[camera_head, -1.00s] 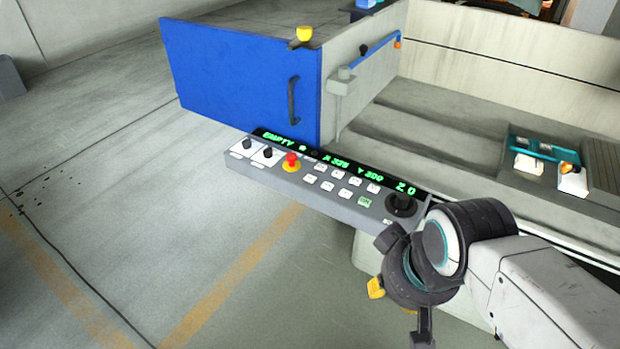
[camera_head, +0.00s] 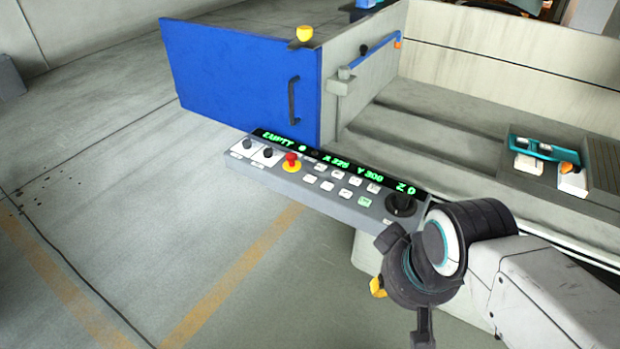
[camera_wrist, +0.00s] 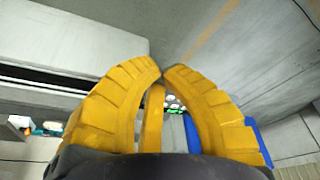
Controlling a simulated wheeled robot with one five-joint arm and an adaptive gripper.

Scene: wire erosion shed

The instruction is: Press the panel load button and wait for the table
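The grey control panel (camera_head: 330,186) is on the front of the machine, with a red stop knob (camera_head: 291,160), several pale buttons, one green button (camera_head: 364,201) and a black dial (camera_head: 401,204). I cannot read which button is load. Its display (camera_head: 330,158) shows green text, EMPTY at the left and Z 0 at the right. My gripper (camera_head: 378,287) hangs in front of the panel's right end, apart from it. In the wrist view its yellow fingers (camera_wrist: 162,73) meet at the tips with nothing between them. The panel shows small behind them, mostly hidden.
A blue door (camera_head: 235,85) with a black handle stands open left of the machine's tank. A teal fixture (camera_head: 540,146) with white blocks sits on the machine table at the right. The floor left of the panel is clear.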

